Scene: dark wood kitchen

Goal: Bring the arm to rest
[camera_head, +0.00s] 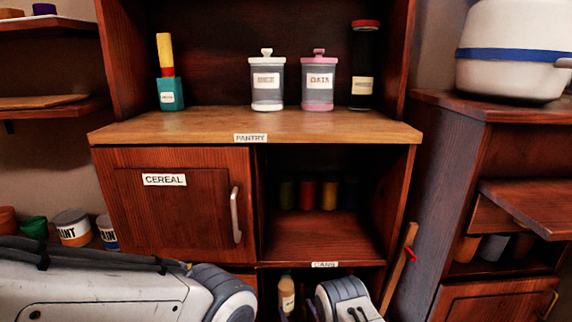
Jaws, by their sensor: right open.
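A grey-white arm link of mine (100,285) crosses the lower left and ends in a rounded joint. Its gripper is not in view.
A cabinet has a closed "CEREAL" door (180,205) with a handle and an open compartment holding several jars. On the pantry shelf (300,127) stand canisters, a tall jar and a teal box. A white cooker (512,50) sits on the right cabinet. A bottle (286,293) stands near my right gripper.

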